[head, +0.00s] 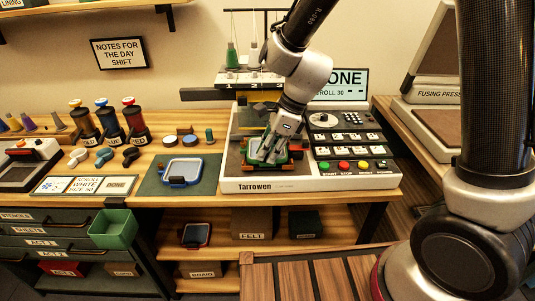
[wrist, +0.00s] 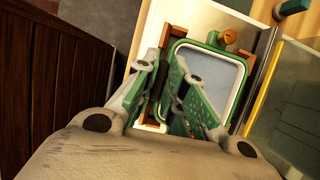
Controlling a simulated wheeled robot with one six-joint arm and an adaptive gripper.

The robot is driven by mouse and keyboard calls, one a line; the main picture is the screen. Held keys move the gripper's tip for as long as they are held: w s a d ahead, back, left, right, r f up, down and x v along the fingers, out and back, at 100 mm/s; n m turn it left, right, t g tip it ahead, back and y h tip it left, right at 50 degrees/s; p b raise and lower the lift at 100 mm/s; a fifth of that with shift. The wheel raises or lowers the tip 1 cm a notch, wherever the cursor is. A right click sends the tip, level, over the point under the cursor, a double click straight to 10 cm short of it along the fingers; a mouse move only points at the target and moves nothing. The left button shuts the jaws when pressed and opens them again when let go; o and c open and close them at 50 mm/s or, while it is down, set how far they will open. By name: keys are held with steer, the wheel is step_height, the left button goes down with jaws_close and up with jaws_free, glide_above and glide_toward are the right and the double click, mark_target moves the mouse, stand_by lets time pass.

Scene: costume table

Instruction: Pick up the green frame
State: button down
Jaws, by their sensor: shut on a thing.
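The green frame (wrist: 213,49) holds a pale grey panel and has a small orange-brown knob at its top edge in the wrist view. It lies in a brown-cornered holder on the white Tarrowen machine (head: 268,186). In the head view it shows only in part (head: 284,160), behind my gripper (head: 266,155). My gripper comes down on it from above, and its fingers (wrist: 168,82) are shut on the frame's near side. The exact contact is hidden by the fingers. The frame appears to rest in the holder; I cannot tell any lift.
A blue frame (head: 183,180) lies on a dark mat left of the machine. A control panel (head: 350,150) with coloured buttons is right of the holder. Thread spools (head: 231,56) stand above. A green bin (head: 114,229) and a lower shelf are at the front left.

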step_height(320, 180, up, 2)
steer(key=shift+r, duration=0.25)
steer(key=s, duration=1.7)
steer(key=shift+s+a+n, duration=0.3)
steer(key=shift+s+a, duration=0.05)
